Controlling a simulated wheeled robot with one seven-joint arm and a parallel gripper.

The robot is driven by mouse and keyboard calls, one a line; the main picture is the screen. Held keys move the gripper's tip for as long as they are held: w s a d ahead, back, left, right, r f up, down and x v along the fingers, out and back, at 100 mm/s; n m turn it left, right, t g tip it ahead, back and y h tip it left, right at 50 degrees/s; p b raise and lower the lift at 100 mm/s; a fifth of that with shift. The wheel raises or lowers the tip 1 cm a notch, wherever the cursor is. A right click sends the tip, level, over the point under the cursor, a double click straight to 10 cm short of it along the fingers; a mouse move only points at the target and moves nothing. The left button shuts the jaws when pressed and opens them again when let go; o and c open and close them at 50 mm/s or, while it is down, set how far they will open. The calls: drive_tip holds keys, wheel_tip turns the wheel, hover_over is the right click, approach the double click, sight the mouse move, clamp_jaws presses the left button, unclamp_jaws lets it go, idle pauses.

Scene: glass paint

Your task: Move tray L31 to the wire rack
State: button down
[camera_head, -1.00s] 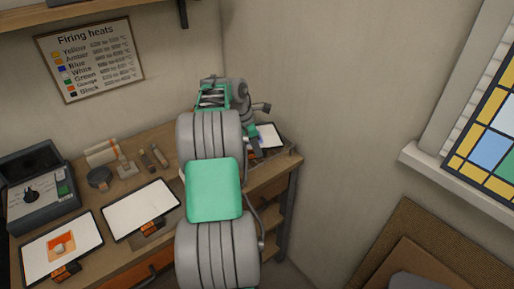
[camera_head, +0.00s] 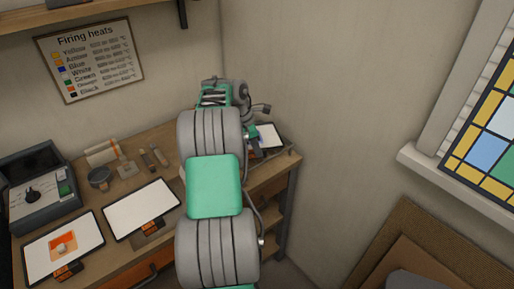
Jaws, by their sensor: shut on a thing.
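My arm reaches over the right part of the bench and hides much of what lies under it. My gripper (camera_head: 254,138) is at the far right end, partly hidden behind the arm, and is shut on a dark-rimmed white tray (camera_head: 270,133). A blue piece shows on this tray near its left side. Its label is not readable, so I cannot confirm it as L31. The wire rack is not clearly seen; a thin grey edge (camera_head: 286,156) shows at the bench's right corner. I cannot tell whether the held tray touches what is below.
A white tray with an orange square (camera_head: 60,262) lies at the left, and an empty white tray (camera_head: 140,208) in the middle. A grey kiln-like box (camera_head: 42,192), a dark round tin (camera_head: 98,178) and small tools (camera_head: 158,155) stand behind. Walls close in the right corner.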

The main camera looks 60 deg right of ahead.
drive_tip(key=shift+r, duration=0.1)
drive_tip(key=c, duration=1.3)
unclamp_jaws()
drive_tip(key=shift+o, duration=0.2)
wheel_tip(320, 180, up, 5)
drive_tip(key=p, duration=0.6)
drive_tip(key=shift+r, duration=0.95)
